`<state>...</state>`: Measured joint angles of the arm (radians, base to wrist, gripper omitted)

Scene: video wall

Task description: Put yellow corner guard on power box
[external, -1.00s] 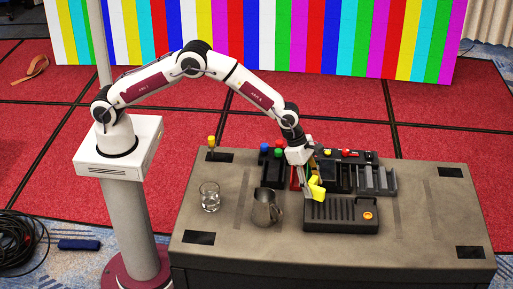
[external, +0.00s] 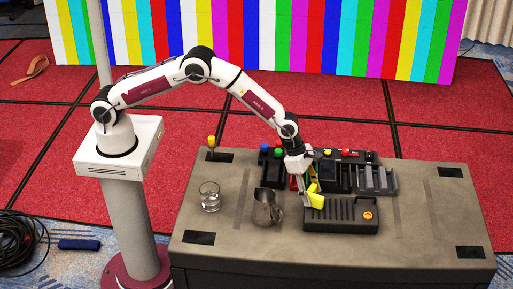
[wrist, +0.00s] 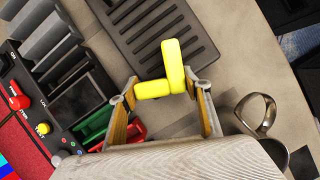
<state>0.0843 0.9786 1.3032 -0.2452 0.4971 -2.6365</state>
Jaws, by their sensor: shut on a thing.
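The yellow corner guard (external: 315,201) is an L-shaped piece, and it also shows in the wrist view (wrist: 173,68). My gripper (external: 307,196) is shut on it, with one finger on each side in the wrist view (wrist: 165,90). The power box (external: 343,221) is a dark, ribbed box with an orange button at its right end. Its ribbed top shows beyond the guard in the wrist view (wrist: 160,38). The guard is at the box's left back corner. I cannot tell whether they touch.
A metal jug (external: 265,208) stands left of the box, and a glass (external: 209,197) farther left. Behind are a dark panel with coloured knobs (external: 347,154) and a slotted rack (external: 376,181). Green and red bins (wrist: 97,122) lie close to my gripper. The table's right side is clear.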

